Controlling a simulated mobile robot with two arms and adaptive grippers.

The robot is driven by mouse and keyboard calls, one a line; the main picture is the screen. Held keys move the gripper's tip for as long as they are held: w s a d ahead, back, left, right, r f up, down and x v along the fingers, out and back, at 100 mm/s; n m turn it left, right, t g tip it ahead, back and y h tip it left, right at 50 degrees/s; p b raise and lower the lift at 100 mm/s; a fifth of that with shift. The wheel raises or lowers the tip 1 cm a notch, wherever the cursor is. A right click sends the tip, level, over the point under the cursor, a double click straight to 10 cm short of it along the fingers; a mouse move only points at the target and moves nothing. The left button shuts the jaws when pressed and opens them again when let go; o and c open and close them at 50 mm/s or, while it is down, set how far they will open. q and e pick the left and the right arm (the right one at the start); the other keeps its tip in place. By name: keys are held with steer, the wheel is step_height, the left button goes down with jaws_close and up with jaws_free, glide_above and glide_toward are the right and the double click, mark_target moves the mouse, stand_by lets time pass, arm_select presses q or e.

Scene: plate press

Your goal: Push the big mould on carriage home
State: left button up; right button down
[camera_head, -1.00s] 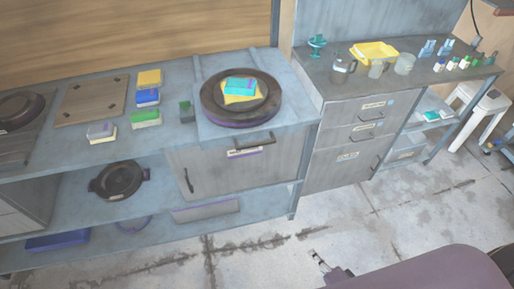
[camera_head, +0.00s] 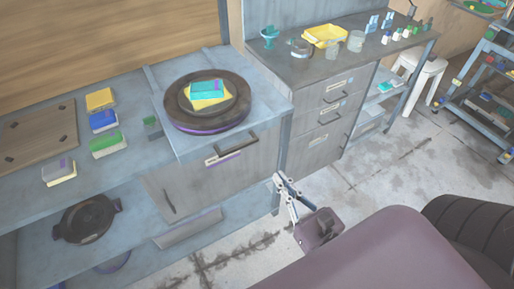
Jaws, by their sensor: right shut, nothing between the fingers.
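The big round dark mould (camera_head: 180,112) lies flat on a blue-grey carriage plate (camera_head: 262,98) at the bench's right end. A yellow block and a teal block (camera_head: 207,89) are stacked on its middle. A dark handle (camera_head: 238,144) sticks out at the plate's front edge. My right gripper (camera_head: 284,182) is shut and empty, over the floor in front of the bench's right corner, below and right of the handle and apart from it. My left gripper is not in view.
Sponge-like coloured blocks (camera_head: 103,121) and a brown board (camera_head: 38,132) lie on the bench to the left. A dark pan (camera_head: 87,220) stands on the lower shelf. A drawer cabinet (camera_head: 318,120) stands to the right, with a white stool (camera_head: 424,80) beyond. The floor in front is clear.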

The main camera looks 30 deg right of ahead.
mark_target(253, 143)
steer(key=w+p, duration=0.1)
steer(key=w, duration=0.4)
steer(key=w+p, duration=0.2)
steer(key=w, duration=0.3)
steer(key=shift+w+a+r, duration=0.1)
steer(key=shift+w+a, duration=0.1)
steer(key=shift+w, duration=0.05)
steer(key=shift+w+p, duration=0.35)
steer(key=shift+w, duration=0.25)
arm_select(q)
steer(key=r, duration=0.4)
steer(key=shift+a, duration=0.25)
arm_select(e)
steer(key=shift+w, duration=0.1)
